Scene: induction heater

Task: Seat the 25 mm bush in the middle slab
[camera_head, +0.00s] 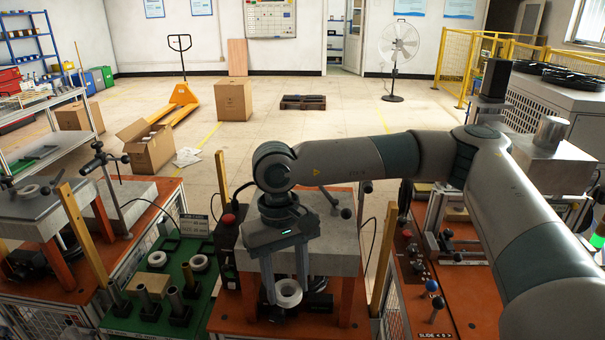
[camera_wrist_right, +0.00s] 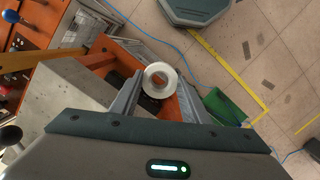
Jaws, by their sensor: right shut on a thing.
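My right gripper (camera_head: 287,284) points down in front of the middle slab in the head view. It is shut on a pale metal ring-shaped bush (camera_head: 288,293), held between the two fingertips. The bush also shows between the fingers in the right wrist view (camera_wrist_right: 159,80), with its hole facing the camera. The middle slab (camera_head: 334,239) is a grey block on an orange frame (camera_head: 348,300); it also shows in the right wrist view (camera_wrist_right: 65,95). My gripper and arm cover part of it, and I cannot see its bore. My left gripper is not in view.
A green board (camera_head: 208,284) at left carries another ring (camera_head: 199,262) and dark-based posts (camera_head: 178,302). A left slab (camera_head: 38,205) has a ring on top. Yellow posts (camera_head: 383,258) stand beside the stations. A right station with levers (camera_head: 431,286) lies below my arm.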

